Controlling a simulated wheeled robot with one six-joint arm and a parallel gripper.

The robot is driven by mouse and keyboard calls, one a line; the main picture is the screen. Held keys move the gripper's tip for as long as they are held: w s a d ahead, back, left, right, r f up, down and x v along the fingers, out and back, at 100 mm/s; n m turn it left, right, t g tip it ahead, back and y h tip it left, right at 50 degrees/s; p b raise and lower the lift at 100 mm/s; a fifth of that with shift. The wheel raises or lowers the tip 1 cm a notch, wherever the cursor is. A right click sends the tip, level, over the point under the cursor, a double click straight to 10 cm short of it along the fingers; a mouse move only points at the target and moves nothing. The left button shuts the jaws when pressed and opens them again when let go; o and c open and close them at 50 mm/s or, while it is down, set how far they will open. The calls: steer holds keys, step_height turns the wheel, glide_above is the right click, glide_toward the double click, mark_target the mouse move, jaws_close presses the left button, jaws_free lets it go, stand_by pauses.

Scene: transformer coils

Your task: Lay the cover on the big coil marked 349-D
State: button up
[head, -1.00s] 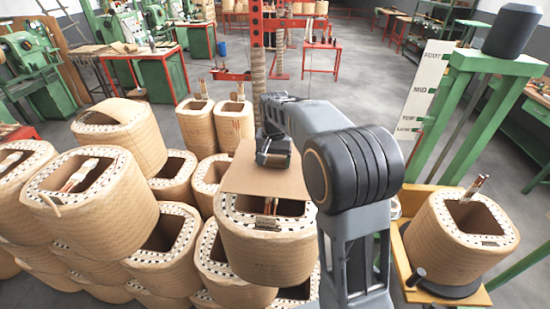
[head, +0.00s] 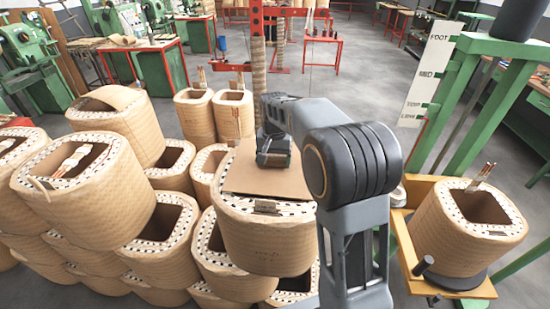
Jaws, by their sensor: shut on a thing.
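The cover is a flat brown cardboard sheet (head: 240,178) over the top of a big tan coil (head: 262,245) at centre. It hides the coil's opening, and the dotted rim shows at the front and left. The sheet looks level and very close to the rim; I cannot tell whether it touches all round. My gripper (head: 274,160) is above the sheet's middle and shut on it; the fingertips are hard to see. A small tag (head: 266,207) sits on the coil's front rim, but its writing is too small to read, as are the marks on the coil's side.
Several stacked coils (head: 85,185) crowd the left. Two tall narrow coils (head: 233,112) stand behind. Another coil (head: 470,225) sits on a yellow stand (head: 412,238) at right, by a green post with a height scale (head: 430,80). Grey floor is free behind.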

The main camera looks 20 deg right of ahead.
mark_target(274, 158)
steer(key=shift+f, duration=0.35)
stand_by(0.4)
steer(key=o, duration=1)
step_height(274, 158, up, 14)
steer(key=shift+f, duration=0.1)
steer(key=s+f+n+t, duration=0.1)
steer(key=s+f, duration=0.2)
steer(key=s, duration=0.4)
steer(key=s+f+n+t, duration=0.1)
steer(key=s+f+n, duration=0.1)
steer(key=s+f, duration=0.2)
steer(key=s+f+n+t, duration=0.1)
steer(key=s+f+t, duration=0.1)
steer(key=s, duration=0.8)
steer(key=shift+s+d+f+n, duration=0.1)
steer(key=shift+s+f+n, duration=0.05)
steer(key=shift+f, duration=0.3)
steer(key=shift+s+d+f+n, duration=0.1)
steer(key=shift+s+f+n, duration=0.05)
steer(key=shift+f, duration=0.25)
